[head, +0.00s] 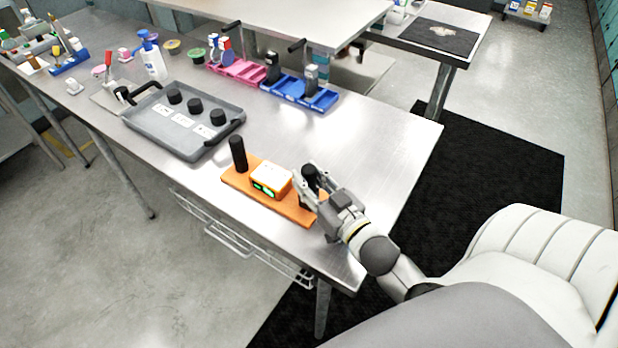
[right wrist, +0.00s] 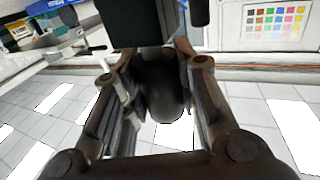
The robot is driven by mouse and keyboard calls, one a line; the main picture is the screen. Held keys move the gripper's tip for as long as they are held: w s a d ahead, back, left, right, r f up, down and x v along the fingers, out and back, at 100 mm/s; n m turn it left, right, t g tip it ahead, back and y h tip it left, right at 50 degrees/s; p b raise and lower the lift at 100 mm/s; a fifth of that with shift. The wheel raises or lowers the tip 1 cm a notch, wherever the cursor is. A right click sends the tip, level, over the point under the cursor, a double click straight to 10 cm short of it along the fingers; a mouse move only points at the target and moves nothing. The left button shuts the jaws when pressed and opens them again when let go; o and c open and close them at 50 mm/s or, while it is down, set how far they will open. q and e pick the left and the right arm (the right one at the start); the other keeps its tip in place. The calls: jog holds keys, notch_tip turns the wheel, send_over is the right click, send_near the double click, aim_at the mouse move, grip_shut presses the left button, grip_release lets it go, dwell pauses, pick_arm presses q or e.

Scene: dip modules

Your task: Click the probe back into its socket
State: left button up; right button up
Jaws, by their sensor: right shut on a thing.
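An orange board (head: 290,207) lies near the front edge of the metal table. A white-and-orange box with green displays (head: 270,181) sits on its middle. One black probe (head: 238,153) stands upright at the board's left end. My right gripper (head: 309,182) is at the board's right end, shut on a second black probe (head: 311,175). In the right wrist view this dark, rounded probe (right wrist: 165,88) shows between the two fingers. The gripper hides its lower end, so I cannot tell whether it touches a socket. My left gripper is not in view.
A grey tray (head: 180,146) with several black knobs lies left of the board. Pink (head: 237,69) and blue (head: 300,92) bins stand at the back below a raised shelf (head: 290,18). Bare table (head: 370,140) lies behind and right of my right gripper.

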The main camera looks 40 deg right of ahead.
jog(key=shift+f, duration=0.45)
dwell(0.3)
jog(key=o, duration=1.1)
jog(key=shift+o, duration=0.5)
jog(key=o, duration=0.5)
jog(key=shift+c, duration=0.2)
jog(key=shift+r, duration=0.15)
jog(key=shift+r+p, duration=4.4)
jog(key=shift+p, duration=0.25)
